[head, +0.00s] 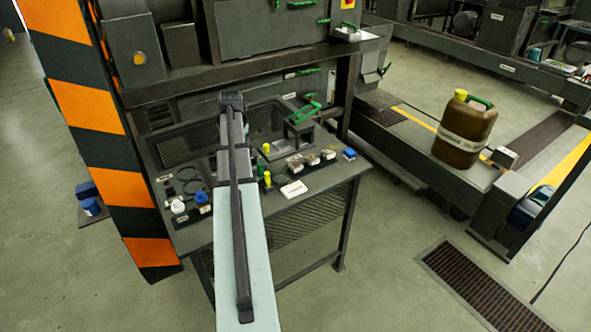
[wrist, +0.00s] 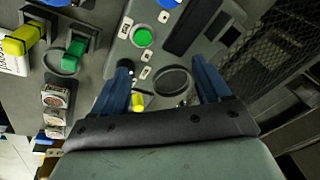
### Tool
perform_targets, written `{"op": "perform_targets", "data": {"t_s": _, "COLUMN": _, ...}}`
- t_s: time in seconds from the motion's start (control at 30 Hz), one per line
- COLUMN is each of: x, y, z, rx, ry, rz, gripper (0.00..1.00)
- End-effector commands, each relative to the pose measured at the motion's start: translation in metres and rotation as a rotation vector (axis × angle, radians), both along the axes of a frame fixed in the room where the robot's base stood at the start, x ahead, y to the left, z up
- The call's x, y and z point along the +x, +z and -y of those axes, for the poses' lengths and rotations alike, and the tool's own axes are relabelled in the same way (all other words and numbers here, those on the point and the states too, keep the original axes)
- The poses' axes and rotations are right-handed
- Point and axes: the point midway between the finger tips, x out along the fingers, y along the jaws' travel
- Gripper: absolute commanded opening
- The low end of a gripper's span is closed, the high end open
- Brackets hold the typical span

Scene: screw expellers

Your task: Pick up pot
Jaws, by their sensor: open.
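No single item is clearly identifiable as the pot. Small pale-topped containers (head: 312,160) stand in a row on the dark worktable in the head view. In the wrist view, similar round labelled containers (wrist: 55,96) stand in a column at the left, outside my fingers. My gripper (wrist: 162,65) is open, with its two dark blue fingers apart and nothing held between them. Beyond and between the fingers are a dark round ring (wrist: 172,82) and a small yellow item (wrist: 138,101). In the head view my arm reaches over the worktable and its fingers cannot be made out.
The worktable (head: 330,190) also holds a white block (head: 294,189), blue-capped items (head: 202,199) and a green-handled tool (head: 305,113). An orange-and-black striped post (head: 90,130) stands at its left. A brown jug (head: 465,130) stands on a bench at the right. Open floor lies in front.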

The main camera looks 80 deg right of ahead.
Motion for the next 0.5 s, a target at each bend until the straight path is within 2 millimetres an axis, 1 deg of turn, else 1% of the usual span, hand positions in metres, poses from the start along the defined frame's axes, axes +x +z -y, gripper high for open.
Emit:
{"op": "perform_targets", "data": {"t_s": 0.03, "x": -0.025, "y": 0.006, "z": 0.012, "rx": 0.021, "ry": -0.073, "rz": -0.006, "gripper": 0.77}}
{"op": "perform_targets", "data": {"t_s": 0.07, "x": -0.039, "y": 0.009, "z": 0.016, "rx": 0.034, "ry": -0.116, "rz": -0.01, "gripper": 0.77}}
{"op": "perform_targets", "data": {"t_s": 0.1, "x": -0.057, "y": 0.013, "z": 0.021, "rx": 0.053, "ry": -0.173, "rz": -0.017, "gripper": 0.77}}
{"op": "perform_targets", "data": {"t_s": 0.17, "x": -0.084, "y": 0.019, "z": 0.028, "rx": 0.08, "ry": -0.258, "rz": -0.025, "gripper": 0.77}}
{"op": "perform_targets", "data": {"t_s": 0.2, "x": -0.102, "y": 0.023, "z": 0.032, "rx": 0.097, "ry": -0.313, "rz": -0.03, "gripper": 0.77}}
{"op": "perform_targets", "data": {"t_s": 0.27, "x": -0.127, "y": 0.029, "z": 0.037, "rx": 0.121, "ry": -0.39, "rz": -0.038, "gripper": 0.77}}
{"op": "perform_targets", "data": {"t_s": 0.3, "x": -0.142, "y": 0.033, "z": 0.039, "rx": 0.135, "ry": -0.439, "rz": -0.042, "gripper": 0.77}}
{"op": "perform_targets", "data": {"t_s": 0.4, "x": -0.174, "y": 0.04, "z": 0.043, "rx": 0.166, "ry": -0.539, "rz": -0.053, "gripper": 0.77}}
{"op": "perform_targets", "data": {"t_s": 0.5, "x": -0.196, "y": 0.046, "z": 0.044, "rx": 0.187, "ry": -0.61, "rz": -0.062, "gripper": 0.77}}
